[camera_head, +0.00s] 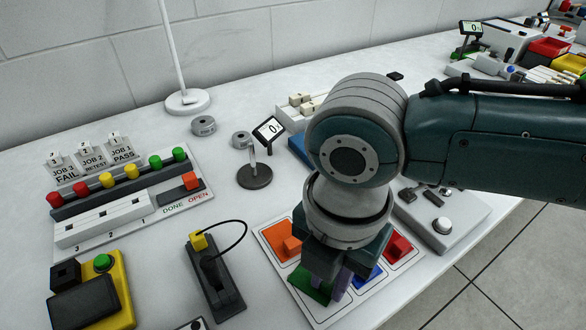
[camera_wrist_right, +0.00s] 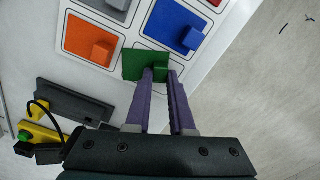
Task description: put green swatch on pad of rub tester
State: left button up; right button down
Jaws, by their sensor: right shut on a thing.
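The green swatch (camera_head: 308,284) is a flat square with a raised grip block, at the front left of a white card of swatches (camera_head: 273,232). My right gripper (camera_head: 330,284) points down over it. In the right wrist view, the purple fingers of that gripper (camera_wrist_right: 161,74) are shut on the block of the green swatch (camera_wrist_right: 135,64). The swatch sits slightly askew to its printed cell; I cannot tell whether it is lifted. A grey device with a white knob (camera_head: 443,226) stands right of the card, partly behind my arm; I cannot tell whether it is the rub tester. My left gripper is not in view.
Orange (camera_head: 281,240), blue (camera_head: 368,276) and red (camera_head: 398,247) swatches lie close around the gripper. Left of the card is a black fixture with a yellow block and cable (camera_head: 212,275). A display on a stand (camera_head: 254,176) is behind. The table's edge is at right.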

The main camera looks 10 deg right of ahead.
jog(key=shift+r, duration=0.1)
dwell(0.3)
jog(key=shift+r, duration=0.25)
notch_tip(320, 180, up, 19)
jog(key=p, duration=0.4)
jog(key=w+d+r+m+p, duration=0.1)
jog(key=d+r+m+p, duration=0.25)
jog(key=r+m, duration=0.75)
jog(key=w+d+r+m+p, duration=0.15)
jog(key=d+r+m, duration=0.45)
jog(key=m, duration=1)
jog(key=s+r+p, duration=0.3)
jog(key=r+p, duration=1.5)
jog(key=p, duration=0.1)
jog(key=s+a+r+p, duration=0.1)
jog(key=s+r+p, duration=0.2)
jog(key=r+p, duration=1.5)
jog(key=shift+s+a+n+p, duration=0.2)
jog(key=shift+s+n+p, duration=0.1)
jog(key=shift+p, duration=0.15)
jog(key=shift+w+r, duration=0.1)
